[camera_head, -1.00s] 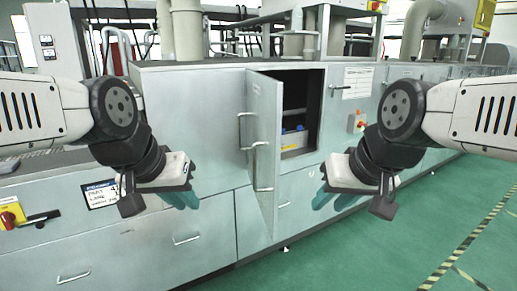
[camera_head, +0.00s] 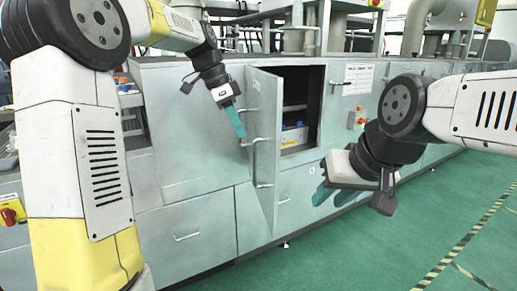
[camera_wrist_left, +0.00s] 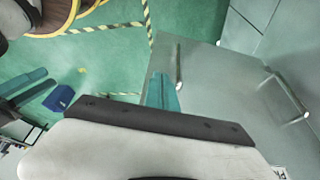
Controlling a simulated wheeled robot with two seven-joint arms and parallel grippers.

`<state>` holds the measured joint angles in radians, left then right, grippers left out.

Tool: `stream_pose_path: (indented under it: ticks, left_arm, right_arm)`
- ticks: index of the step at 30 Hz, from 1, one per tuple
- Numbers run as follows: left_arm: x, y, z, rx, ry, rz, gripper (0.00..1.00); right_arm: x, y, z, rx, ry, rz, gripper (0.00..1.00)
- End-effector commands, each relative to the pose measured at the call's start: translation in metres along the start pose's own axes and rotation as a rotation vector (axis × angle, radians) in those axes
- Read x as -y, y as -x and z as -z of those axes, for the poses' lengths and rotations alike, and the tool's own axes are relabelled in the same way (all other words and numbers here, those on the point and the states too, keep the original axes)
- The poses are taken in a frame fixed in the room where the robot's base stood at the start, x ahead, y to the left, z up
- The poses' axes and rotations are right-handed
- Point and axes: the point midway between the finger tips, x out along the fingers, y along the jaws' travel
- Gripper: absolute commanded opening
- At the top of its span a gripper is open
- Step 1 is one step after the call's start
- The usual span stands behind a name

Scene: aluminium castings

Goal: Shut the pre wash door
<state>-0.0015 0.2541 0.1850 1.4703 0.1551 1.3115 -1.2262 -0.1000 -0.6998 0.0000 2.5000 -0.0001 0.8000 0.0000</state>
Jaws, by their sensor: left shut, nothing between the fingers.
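The pre wash door (camera_head: 264,110) is a tall grey metal panel standing swung out from the machine front. The dark opening (camera_head: 294,92) shows to its right, with a blue and yellow item inside. A bar handle (camera_head: 262,165) is on the door. My left gripper (camera_head: 240,132) is shut and empty, its teal fingertips at the left, outer side of the door; contact cannot be told. In the left wrist view its fingers (camera_wrist_left: 161,92) are beside a door handle (camera_wrist_left: 178,66). My right gripper (camera_head: 333,193) is open and empty, in front of the machine, right of the door.
The grey machine front (camera_head: 187,196) runs across the view with drawers and handles. A red and green button box (camera_head: 356,119) is right of the opening. Green floor (camera_head: 400,240) with striped tape is free at the lower right.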

Motion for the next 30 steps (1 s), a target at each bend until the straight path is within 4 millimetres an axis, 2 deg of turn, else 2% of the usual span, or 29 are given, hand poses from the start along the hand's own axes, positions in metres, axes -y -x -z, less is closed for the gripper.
stream_pose_path:
  ticks: [5,16,18,22,30]
  left_arm:
    - [-0.001,-0.022,0.000,0.001,-0.002,-0.004,0.00]
    - [-0.001,-0.100,-0.001,0.002,0.001,-0.003,0.00]
    - [-0.001,-0.103,0.013,-0.001,-0.003,0.000,0.00]
    - [0.000,-0.109,0.028,0.000,-0.001,0.000,0.00]
    - [0.000,-0.112,0.037,0.000,0.001,0.001,0.00]
  right_arm:
    - [0.000,0.000,0.000,0.000,0.000,0.000,0.33]
    - [0.000,0.000,0.000,0.000,0.000,0.000,0.33]
    - [0.000,0.000,0.000,0.000,0.000,0.000,0.33]
    - [0.000,0.000,0.000,0.000,0.000,0.000,0.33]
    - [0.000,0.000,0.000,0.000,0.000,0.000,0.33]
